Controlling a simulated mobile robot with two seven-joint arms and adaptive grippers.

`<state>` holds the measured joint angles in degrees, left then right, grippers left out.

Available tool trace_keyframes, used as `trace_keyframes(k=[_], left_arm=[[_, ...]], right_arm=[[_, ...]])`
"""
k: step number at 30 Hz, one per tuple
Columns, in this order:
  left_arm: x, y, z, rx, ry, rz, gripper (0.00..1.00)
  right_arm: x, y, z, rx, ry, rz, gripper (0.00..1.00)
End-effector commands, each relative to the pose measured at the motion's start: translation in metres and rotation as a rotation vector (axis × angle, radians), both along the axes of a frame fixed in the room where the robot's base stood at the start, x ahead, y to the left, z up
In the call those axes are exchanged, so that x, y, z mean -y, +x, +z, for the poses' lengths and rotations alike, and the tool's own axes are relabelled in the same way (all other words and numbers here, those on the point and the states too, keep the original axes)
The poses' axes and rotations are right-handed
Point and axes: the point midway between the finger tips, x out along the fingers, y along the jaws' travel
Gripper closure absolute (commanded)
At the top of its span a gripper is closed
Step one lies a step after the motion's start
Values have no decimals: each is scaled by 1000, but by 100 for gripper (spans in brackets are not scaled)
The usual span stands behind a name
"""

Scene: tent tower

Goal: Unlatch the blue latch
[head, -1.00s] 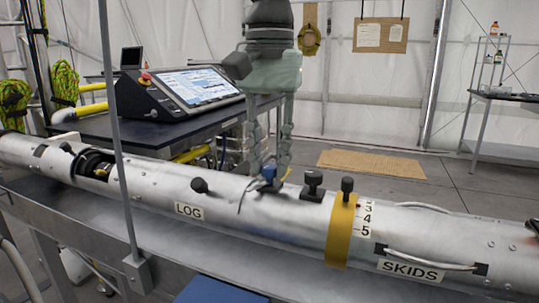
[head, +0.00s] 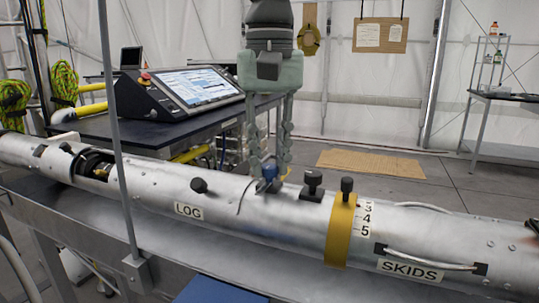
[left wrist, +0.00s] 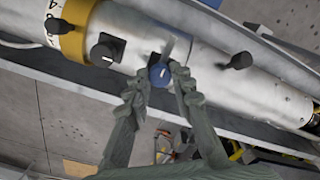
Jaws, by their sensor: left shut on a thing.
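The blue latch (head: 268,173) is a small blue knob on top of the long silver tube (head: 285,215), right of the LOG label. My left gripper (head: 268,170) reaches down from above with its fingers on either side of the knob, shut on it. In the left wrist view the blue latch (left wrist: 160,75), with a pale mark on its face, sits between the fingertips (left wrist: 156,84). A finger partly covers the knob's side in the head view. My right gripper is in no view.
Black knobs (head: 312,183) stand close right of the latch, one on a yellow band (head: 340,230). Another black knob (head: 199,185) is to the left. A thin grey post (head: 118,130) rises in front of the tube. A console (head: 195,88) stands behind.

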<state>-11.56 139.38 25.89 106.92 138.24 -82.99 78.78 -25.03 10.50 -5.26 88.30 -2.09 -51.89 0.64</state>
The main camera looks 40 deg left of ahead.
Motion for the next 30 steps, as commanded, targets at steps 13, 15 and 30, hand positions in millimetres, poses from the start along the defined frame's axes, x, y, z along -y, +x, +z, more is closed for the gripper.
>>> trace_keyframes(k=[13, 15, 30], left_arm=[[0, 1, 1, 2, 1, 1, 59], [0, 0, 0, 2, 1, 0, 57], [0, 1, 34, 6, 0, 2, 57]], right_arm=[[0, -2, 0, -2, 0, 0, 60], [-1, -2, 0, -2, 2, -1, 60], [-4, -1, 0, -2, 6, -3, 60]])
